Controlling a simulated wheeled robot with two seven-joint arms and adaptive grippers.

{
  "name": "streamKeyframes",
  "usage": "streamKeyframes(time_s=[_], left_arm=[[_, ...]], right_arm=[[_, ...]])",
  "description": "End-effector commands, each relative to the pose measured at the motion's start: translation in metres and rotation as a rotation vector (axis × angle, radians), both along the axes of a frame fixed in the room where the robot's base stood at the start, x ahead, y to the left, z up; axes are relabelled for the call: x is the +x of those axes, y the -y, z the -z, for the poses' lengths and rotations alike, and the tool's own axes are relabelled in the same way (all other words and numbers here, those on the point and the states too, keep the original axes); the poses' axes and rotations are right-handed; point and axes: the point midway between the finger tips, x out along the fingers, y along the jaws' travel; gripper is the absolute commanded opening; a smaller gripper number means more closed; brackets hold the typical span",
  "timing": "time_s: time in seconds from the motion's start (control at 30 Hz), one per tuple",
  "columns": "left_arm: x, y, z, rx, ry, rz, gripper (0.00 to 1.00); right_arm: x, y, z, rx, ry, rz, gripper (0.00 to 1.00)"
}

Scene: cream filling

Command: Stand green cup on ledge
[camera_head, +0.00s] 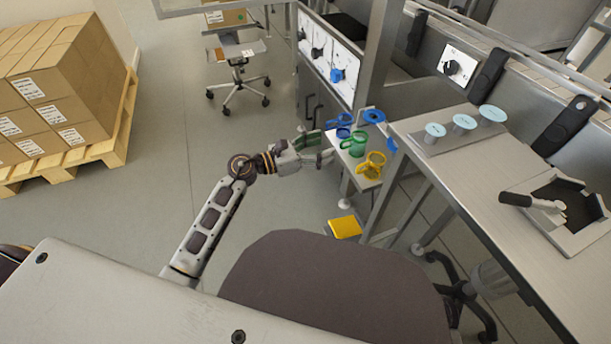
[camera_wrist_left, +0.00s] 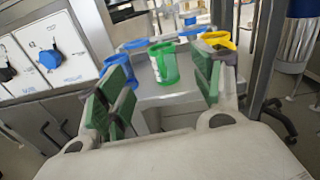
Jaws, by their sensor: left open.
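The green cup (camera_head: 355,144) stands on a small grey metal surface (camera_head: 341,165), between a blue cup (camera_head: 342,122) and a yellow cup (camera_head: 371,165). In the left wrist view the green cup (camera_wrist_left: 164,68) looks upright, ahead of and between my finger pads. My left gripper (camera_head: 324,150) is open and empty, just left of the green cup in the head view and apart from it. I cannot tell which surface is the ledge. My right gripper is not in view.
A steel bench (camera_head: 470,175) with several pale blue-topped round pieces stands to the right. A blue ring (camera_head: 373,116) lies behind the cups. A yellow block (camera_head: 345,227) is lower down. A dark chair seat (camera_head: 320,280) is in front. Boxes on a pallet stand at left.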

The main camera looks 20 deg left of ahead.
Motion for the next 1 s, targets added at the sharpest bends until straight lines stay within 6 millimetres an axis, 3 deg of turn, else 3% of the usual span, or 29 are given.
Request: streamKeyframes(time_s=[0.27, 0.6, 0.77, 1.0], left_arm=[[-0.001, -0.002, -0.008, -0.109, -0.041, -0.04, 0.66], [-0.002, -0.031, -0.028, -0.611, -0.27, -0.221, 0.66], [-0.003, -0.055, -0.023, -0.883, -0.419, -0.321, 0.66], [-0.012, -0.089, 0.008, -1.278, -0.666, -0.482, 0.66]], right_arm=[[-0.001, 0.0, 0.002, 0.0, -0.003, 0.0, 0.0], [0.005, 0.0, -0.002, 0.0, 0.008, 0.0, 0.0], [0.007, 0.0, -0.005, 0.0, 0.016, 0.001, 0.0], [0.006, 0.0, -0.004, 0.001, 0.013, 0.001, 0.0]])
